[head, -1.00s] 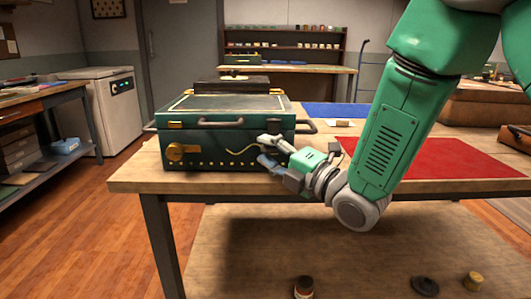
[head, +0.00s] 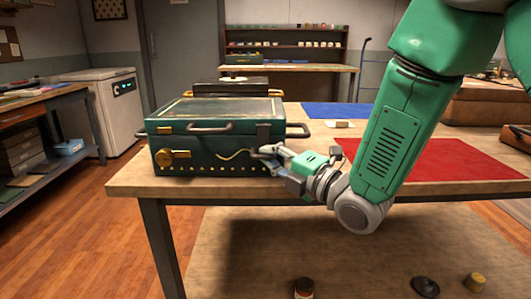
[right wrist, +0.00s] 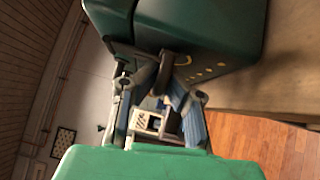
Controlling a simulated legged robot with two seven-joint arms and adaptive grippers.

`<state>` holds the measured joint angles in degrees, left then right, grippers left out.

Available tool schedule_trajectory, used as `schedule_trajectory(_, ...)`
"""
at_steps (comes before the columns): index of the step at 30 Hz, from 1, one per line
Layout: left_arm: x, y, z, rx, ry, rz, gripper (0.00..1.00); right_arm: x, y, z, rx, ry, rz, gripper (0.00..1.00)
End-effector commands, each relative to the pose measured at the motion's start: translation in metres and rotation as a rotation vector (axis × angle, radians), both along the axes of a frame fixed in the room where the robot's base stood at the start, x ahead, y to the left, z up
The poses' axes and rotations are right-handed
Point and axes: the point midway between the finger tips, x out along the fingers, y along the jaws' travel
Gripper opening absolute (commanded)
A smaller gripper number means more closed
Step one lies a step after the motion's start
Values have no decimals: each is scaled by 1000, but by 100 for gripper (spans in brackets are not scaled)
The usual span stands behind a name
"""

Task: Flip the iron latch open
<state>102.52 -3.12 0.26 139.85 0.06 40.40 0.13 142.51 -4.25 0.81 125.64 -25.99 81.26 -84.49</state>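A dark green case (head: 215,157) with gold trim stands on the table, its lid down. A dark iron latch (head: 263,134) is on the right of its front; a brass latch (head: 174,156) is on the left. My right gripper (head: 262,151) is at the case's front, just below the iron latch. In the right wrist view its fingers (right wrist: 150,88) are apart, with a dark curved metal piece (right wrist: 165,72) close to the right fingertip. I cannot tell whether they touch. The fingers partly hide the case front. My left gripper is not in view.
The wooden table (head: 130,180) has its left front edge just beyond the case. A red mat (head: 440,160) lies behind my right arm and a blue mat (head: 335,110) farther back. A small pale block (head: 339,124) lies right of the case.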

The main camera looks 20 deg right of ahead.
Motion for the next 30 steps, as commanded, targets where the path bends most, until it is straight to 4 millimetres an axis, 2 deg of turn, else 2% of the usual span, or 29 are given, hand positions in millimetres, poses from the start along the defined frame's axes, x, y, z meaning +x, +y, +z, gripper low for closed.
schedule_trajectory(8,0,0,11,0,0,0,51,-2,0,1,6,43,-5,0)
schedule_trajectory(14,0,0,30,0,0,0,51,-6,2,7,26,110,-4,0)
schedule_trajectory(17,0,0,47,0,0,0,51,-9,3,11,42,168,-3,0)
schedule_trajectory(24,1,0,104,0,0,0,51,-18,6,27,100,371,-2,0)
schedule_trajectory(30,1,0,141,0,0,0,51,-23,7,32,145,520,-3,0)
